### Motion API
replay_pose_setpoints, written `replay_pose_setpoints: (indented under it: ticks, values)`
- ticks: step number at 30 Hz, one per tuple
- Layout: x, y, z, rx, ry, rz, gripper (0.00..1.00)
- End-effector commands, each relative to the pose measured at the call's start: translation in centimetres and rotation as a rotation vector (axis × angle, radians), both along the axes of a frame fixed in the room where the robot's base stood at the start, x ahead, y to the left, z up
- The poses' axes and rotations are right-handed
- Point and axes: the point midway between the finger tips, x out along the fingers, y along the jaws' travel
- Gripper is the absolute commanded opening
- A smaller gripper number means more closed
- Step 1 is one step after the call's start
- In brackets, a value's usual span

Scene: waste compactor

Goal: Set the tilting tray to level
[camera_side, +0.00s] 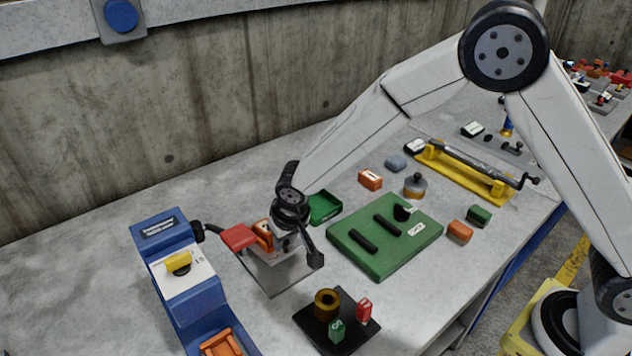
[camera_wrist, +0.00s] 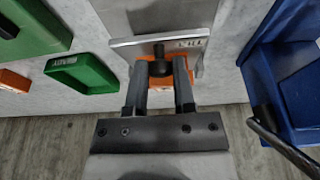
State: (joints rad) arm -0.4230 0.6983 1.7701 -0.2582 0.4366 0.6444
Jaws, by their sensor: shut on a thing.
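The tilting tray (camera_side: 283,276) is a grey metal plate on the bench beside the blue machine. In the wrist view its pale edge (camera_wrist: 128,43) carries a small dark label, upside down, that seems to read TILT. A black knob (camera_wrist: 160,66) sticks out from that edge, with an orange part (camera_wrist: 183,77) behind it. My gripper (camera_wrist: 160,75) has a finger on each side of the knob and is shut on it. In the side view my gripper (camera_side: 278,240) is over the tray's back edge and partly hides it. The tray's exact slope is hard to tell.
The blue machine (camera_side: 185,270) with a yellow knob stands close left. A green open bin (camera_side: 325,207) and a green board (camera_side: 385,240) lie right. A black base (camera_side: 335,322) with small blocks is in front. The concrete wall rises behind.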

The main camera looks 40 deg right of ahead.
Motion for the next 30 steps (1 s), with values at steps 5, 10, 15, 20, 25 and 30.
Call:
replay_pose_setpoints:
  ticks: [5,10,15,20,25,30]
  values:
    - [-1.1,0.0,-1.4,-0.007,0.019,0.000,0.00]
    - [-1.5,0.0,-2.3,-0.007,0.020,0.000,0.00]
    - [-1.7,0.0,-2.9,-0.007,0.019,0.000,0.00]
    - [-1.8,0.0,-3.3,-0.008,0.019,0.001,0.00]
    - [-1.9,0.0,-3.5,-0.009,0.020,0.001,0.00]
    - [-1.9,0.0,-3.6,-0.009,0.020,0.001,0.00]
